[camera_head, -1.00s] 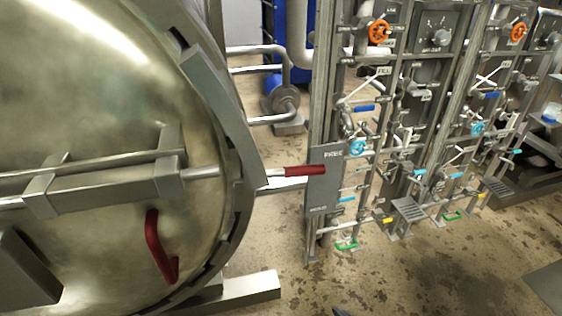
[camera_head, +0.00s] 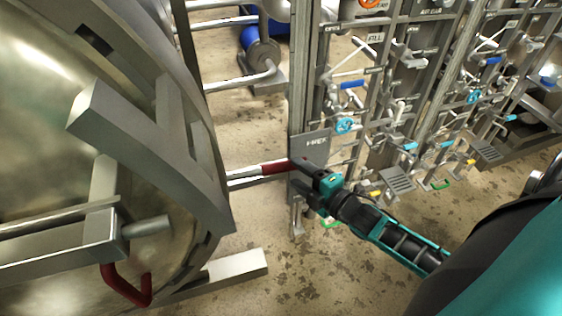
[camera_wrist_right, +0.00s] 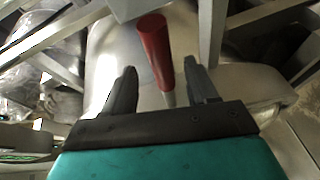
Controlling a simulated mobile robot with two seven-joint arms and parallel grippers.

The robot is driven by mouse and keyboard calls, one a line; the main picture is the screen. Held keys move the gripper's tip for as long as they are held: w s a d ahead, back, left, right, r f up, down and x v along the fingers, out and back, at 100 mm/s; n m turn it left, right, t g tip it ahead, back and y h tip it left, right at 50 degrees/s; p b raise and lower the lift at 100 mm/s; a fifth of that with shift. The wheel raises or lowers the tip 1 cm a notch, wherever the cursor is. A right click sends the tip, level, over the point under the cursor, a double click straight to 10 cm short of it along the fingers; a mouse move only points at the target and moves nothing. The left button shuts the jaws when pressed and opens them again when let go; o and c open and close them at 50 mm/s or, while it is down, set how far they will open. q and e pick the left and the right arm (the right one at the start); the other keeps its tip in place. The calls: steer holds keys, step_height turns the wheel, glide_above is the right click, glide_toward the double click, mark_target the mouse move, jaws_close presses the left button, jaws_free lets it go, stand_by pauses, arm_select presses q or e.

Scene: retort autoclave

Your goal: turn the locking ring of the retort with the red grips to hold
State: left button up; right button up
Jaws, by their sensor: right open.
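The retort's round metal door (camera_head: 50,110) fills the left of the head view, with the grey locking ring (camera_head: 207,200) around its rim. My right gripper (camera_head: 300,176) is at the outer end of this grip. In the right wrist view the red grip (camera_wrist_right: 154,48) appears between the two open fingers (camera_wrist_right: 160,68); contact cannot be told. A second, bent red handle (camera_head: 128,288) is on the door. My left gripper is out of view.
A pipe and valve rack (camera_head: 400,90) with blue handwheels (camera_head: 345,125) stands behind and right of my right gripper. A grey floor beam (camera_head: 235,268) lies below the ring. Stained floor (camera_head: 350,280) is open in front of the rack.

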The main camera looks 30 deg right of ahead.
mark_target(281, 163)
steer(key=x, duration=0.7)
steer(key=shift+w+b, duration=0.2)
steer(key=shift+b, duration=0.1)
jaws_close()
steer(key=shift+f, duration=0.1)
stand_by(0.4)
